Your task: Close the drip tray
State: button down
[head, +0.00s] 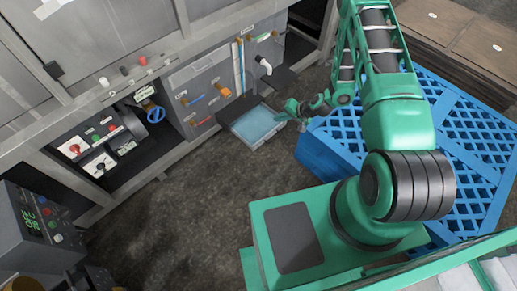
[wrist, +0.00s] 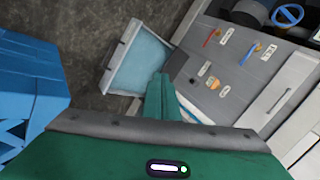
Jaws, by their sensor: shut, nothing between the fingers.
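The drip tray (head: 254,124) is a shallow grey-rimmed tray with a light blue inside. It sticks out, open, from the bottom of the grey cabinet front in the head view. It also shows in the wrist view (wrist: 141,60), at upper centre-left. My gripper (head: 289,108) is green and at the tray's right side in the head view. In the wrist view its fingers (wrist: 158,82) are together and empty, pointing toward the tray's lower right edge. I cannot tell whether they touch the tray.
The cabinet panel (head: 208,92) carries coloured handles and labels, with a white tap (head: 263,64) above the tray. A blue lattice crate (head: 462,125) stands right of the tray, close to my arm. Dark floor (head: 180,215) in front of the cabinet is clear.

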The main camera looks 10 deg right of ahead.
jog(key=s+a+f+m+t, duration=0.1)
jog(key=s+a+f+m, duration=0.15)
jog(key=f, duration=0.55)
jog(key=m+t+h, duration=0.1)
jog(key=m, duration=0.2)
send_near(255, 146)
notch_tip(255, 146, down, 4)
jog(key=shift+w+a, duration=0.4)
jog(key=shift+w, duration=0.2)
jog(key=shift+w+a, duration=0.45)
jog(key=shift+w, duration=0.2)
jog(key=shift+w+a, duration=0.25)
jog(key=shift+w, duration=0.2)
